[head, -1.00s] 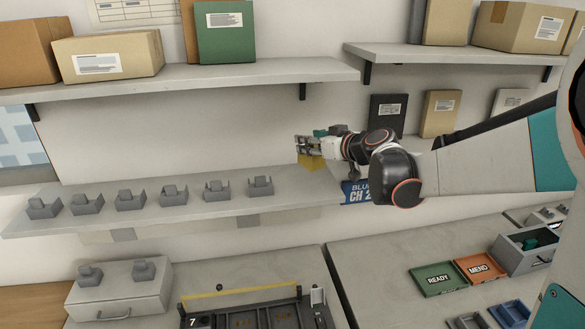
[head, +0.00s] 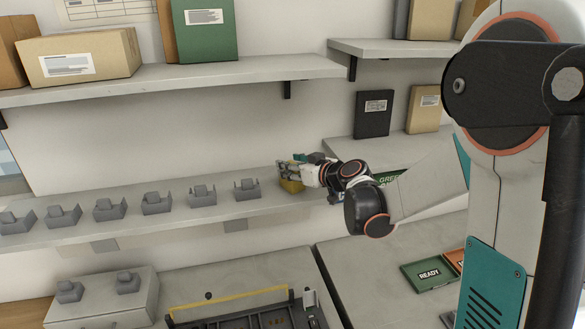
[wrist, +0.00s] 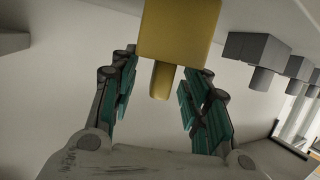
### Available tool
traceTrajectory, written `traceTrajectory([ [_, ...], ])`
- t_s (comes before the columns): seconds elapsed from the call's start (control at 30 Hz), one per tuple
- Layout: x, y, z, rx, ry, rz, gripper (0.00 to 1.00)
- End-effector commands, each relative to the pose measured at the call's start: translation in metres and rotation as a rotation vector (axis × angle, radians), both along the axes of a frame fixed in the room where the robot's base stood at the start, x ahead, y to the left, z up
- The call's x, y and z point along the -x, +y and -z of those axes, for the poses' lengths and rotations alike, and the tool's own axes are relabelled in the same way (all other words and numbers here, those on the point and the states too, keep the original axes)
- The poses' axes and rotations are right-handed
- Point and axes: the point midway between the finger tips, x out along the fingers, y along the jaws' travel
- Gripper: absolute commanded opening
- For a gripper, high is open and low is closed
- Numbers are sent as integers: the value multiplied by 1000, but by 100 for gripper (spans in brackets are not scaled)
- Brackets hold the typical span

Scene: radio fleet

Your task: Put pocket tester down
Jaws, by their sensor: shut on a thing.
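The yellow pocket tester (head: 291,185) is at the tips of my gripper (head: 284,173), over the right end of the middle shelf, just right of the row of grey holders. I cannot tell whether it touches the shelf. In the wrist view the tester (wrist: 180,30) shows as a yellow block with a rounded stub between the teal fingers of my gripper (wrist: 160,90). The gripper is shut on it. The tester's far end is cut off by the top edge of the wrist view.
Several grey holders (head: 157,203) stand along the middle shelf (head: 130,230), left of my gripper. An upper shelf (head: 180,80) with boxes runs above. A green READY tray (head: 429,274) lies on the bench at right. Two more grey holders stand on the drawer box (head: 98,295).

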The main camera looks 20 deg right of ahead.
Motion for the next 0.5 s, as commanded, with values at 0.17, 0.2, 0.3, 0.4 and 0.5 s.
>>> traceTrajectory([
  [0.17, 0, 0, 0, 0, 0, 0, 13],
  [0.2, 0, 0, 0, 0, 0, 0, 13],
  [0.3, 0, 0, 2, 0, 0, 0, 13],
  [0.4, 0, 0, 3, 0, 0, 0, 54],
  [0.5, 0, 0, 3, 0, 0, 0, 63],
])
